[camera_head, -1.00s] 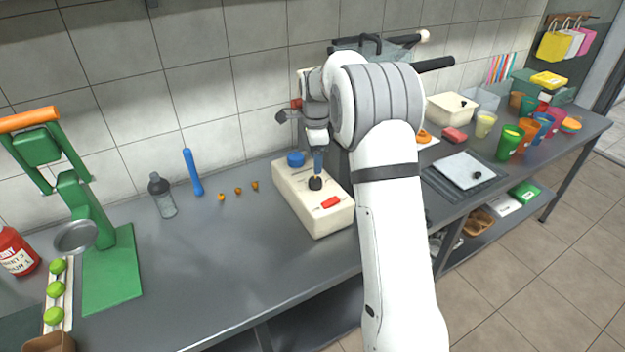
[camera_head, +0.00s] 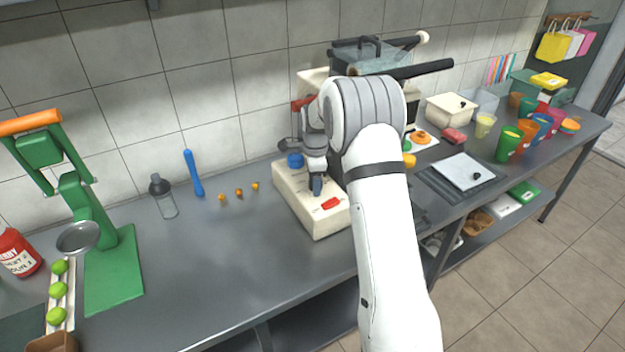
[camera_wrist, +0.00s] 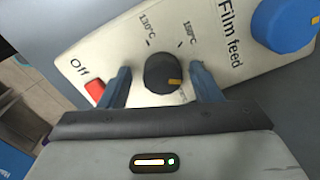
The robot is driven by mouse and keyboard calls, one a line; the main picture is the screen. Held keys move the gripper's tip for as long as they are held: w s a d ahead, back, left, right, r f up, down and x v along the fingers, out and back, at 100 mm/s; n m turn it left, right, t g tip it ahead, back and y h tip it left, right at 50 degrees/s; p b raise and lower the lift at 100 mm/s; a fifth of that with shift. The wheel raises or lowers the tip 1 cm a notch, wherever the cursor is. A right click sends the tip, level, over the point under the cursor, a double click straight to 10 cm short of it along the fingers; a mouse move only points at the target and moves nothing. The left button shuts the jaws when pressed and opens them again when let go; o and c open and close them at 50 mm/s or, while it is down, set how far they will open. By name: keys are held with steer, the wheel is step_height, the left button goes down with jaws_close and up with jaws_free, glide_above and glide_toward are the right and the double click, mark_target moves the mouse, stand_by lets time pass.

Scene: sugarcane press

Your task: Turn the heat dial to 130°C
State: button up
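The heat dial (camera_wrist: 160,72) is a round black knob with an orange mark, on the cream control box (camera_head: 318,220). In the wrist view its mark points to the lower right, away from the printed 130°C at the upper left; another temperature label is at the upper right. My gripper (camera_wrist: 160,70) is open, with one blue-grey finger on each side of the dial and visible gaps between. In the head view my gripper (camera_head: 317,186) is down at the box and hides the dial.
A red switch (camera_wrist: 95,90) marked Off is beside my left finger in the wrist view. A large blue Film feed knob (camera_wrist: 285,22) is at the upper right. Small orange pieces (camera_head: 238,192) and a bottle (camera_head: 163,196) stand left of the box.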

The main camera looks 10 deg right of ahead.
steer(key=c, duration=0.9)
steer(key=shift+a, duration=0.25)
steer(key=shift+d+f, duration=0.1)
steer(key=shift+d, duration=0.05)
steer(key=shift+d+n, duration=0.1)
steer(key=shift+n, duration=0.2)
steer(key=shift+d+n+b, duration=0.1)
steer(key=shift+n+b, duration=0.3)
steer(key=shift+n, duration=0.4)
steer(key=n+b, duration=0.1)
steer(key=n, duration=0.4)
steer(key=shift+s+d+n, duration=0.1)
steer(key=shift+n, duration=0.3)
